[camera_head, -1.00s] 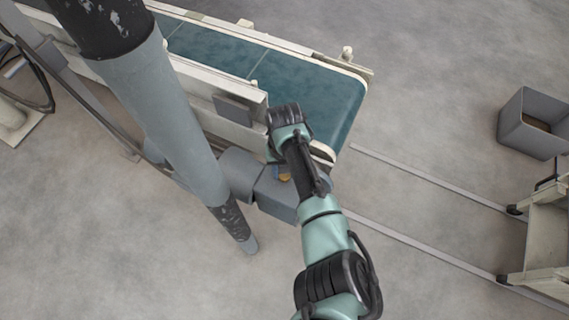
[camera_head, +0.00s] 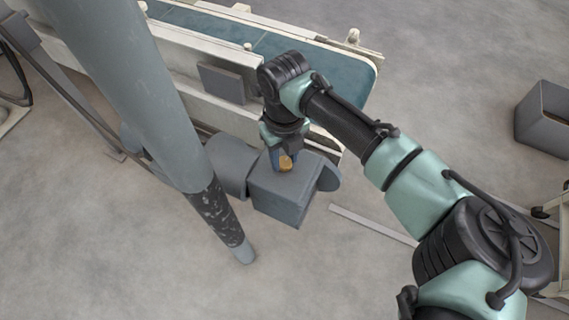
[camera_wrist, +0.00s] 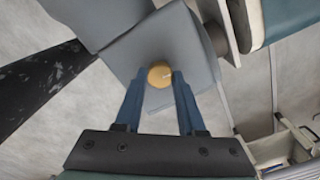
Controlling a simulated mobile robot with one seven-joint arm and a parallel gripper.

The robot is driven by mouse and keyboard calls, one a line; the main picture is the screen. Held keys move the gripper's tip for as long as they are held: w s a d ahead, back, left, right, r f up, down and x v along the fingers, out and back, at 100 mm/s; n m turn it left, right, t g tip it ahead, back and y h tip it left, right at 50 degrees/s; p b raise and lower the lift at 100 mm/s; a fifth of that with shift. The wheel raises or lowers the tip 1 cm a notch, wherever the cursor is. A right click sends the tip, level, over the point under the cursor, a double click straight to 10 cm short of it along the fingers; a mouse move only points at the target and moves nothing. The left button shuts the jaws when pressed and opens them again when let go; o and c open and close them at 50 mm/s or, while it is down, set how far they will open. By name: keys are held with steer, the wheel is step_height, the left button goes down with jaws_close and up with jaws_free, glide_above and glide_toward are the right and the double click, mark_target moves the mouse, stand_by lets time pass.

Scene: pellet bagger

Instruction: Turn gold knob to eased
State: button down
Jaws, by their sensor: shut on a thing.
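The gold knob (camera_head: 286,163) sits on top of a grey box-shaped housing (camera_head: 285,200) beside the conveyor. In the wrist view the knob (camera_wrist: 160,75) is a round gold disc with a small pale mark on its right side. My gripper (camera_head: 283,160) reaches down to the knob from above. In the wrist view its two blue fingers (camera_wrist: 160,78) are on either side of the knob and shut on it. Part of the knob's rim is hidden by the fingertips. I cannot read any setting label.
A conveyor with a teal belt (camera_head: 310,58) runs behind the housing. A thick grey pole (camera_head: 150,100) stands close on the left. A grey bin (camera_head: 545,118) is at the right. The floor in front of the housing is clear.

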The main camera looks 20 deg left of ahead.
mark_target(284, 162)
steer(key=shift+b, duration=0.5)
steer(key=c, duration=0.5)
jaws_free()
step_height(284, 162, up, 13)
steer(key=p, duration=0.5)
